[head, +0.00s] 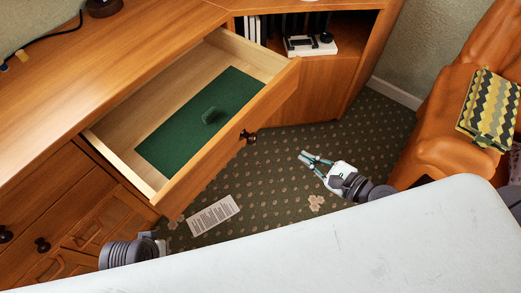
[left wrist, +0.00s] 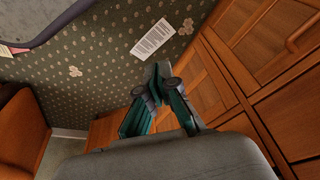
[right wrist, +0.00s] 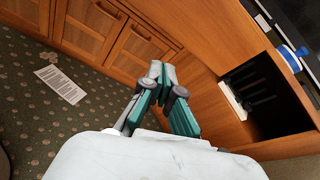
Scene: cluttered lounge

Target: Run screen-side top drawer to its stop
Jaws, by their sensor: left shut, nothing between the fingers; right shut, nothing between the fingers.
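The top drawer (head: 230,125) of the wooden cabinet stands pulled well out in the head view. Its dark round knob (head: 249,137) is on the front panel. My right gripper (head: 303,157) is shut and empty, apart from the drawer front, to the right of the knob. Its fingers also show in the right wrist view (right wrist: 160,70). My left arm (head: 130,252) is below the drawer's near corner; its fingertips are hidden there, but the left wrist view shows the gripper (left wrist: 163,72) shut and empty.
A printed paper sheet (head: 213,215) lies on the patterned carpet. An orange chair (head: 435,145) with a patterned box (head: 489,108) stands at right. An open shelf holds a white device (head: 311,46). A white surface (head: 350,250) fills the foreground. Carpet is clear around my right gripper.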

